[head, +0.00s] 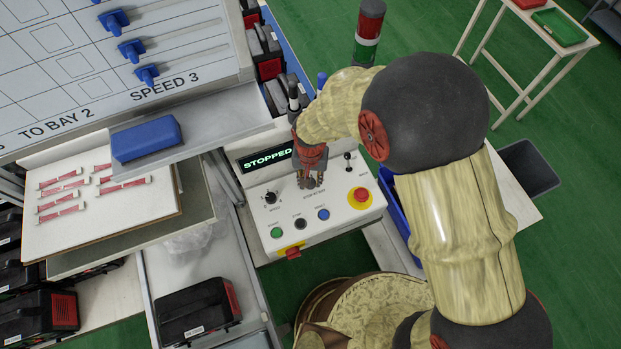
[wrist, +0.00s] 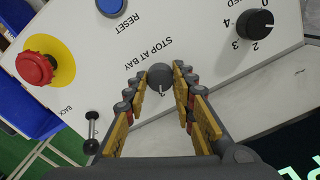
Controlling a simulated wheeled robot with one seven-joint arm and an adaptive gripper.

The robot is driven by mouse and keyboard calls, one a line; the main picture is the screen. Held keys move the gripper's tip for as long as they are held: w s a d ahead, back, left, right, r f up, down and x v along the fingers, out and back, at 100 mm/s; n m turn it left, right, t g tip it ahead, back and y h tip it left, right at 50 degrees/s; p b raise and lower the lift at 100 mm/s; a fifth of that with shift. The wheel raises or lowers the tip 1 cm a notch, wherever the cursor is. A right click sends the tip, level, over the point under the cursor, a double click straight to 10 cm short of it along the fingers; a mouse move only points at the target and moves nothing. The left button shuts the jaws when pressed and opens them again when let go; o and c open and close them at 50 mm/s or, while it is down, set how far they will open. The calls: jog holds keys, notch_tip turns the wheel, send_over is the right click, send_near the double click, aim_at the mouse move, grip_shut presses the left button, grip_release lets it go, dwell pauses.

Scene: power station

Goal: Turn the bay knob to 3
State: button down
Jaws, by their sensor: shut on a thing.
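The bay knob (wrist: 160,76) is a small dark round knob beside the printed words STOP AT BAY, on the pale sloping control panel (head: 340,213). A figure that looks like 3 shows at its edge in the wrist view. I cannot make out clearly where its pointer lies. My gripper (head: 310,183) reaches down to the panel and hides the knob in the head view. In the wrist view my gripper's fingers (wrist: 158,82) stand on both sides of the knob, shut on it.
The speed knob (wrist: 255,25), also in the head view (head: 271,198), is close by. A red stop button (head: 360,195) on yellow, a small black lever (head: 348,160) and green (head: 277,232), black (head: 300,224) and blue (head: 323,214) buttons surround my gripper. The display (head: 267,159) reads STOPPED.

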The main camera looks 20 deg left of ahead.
dwell(0.4)
jog(key=c, duration=1.5)
grip_release()
jog(key=shift+o, duration=0.2)
jog(key=shift+r, duration=0.1)
notch_tip(320, 180, up, 12)
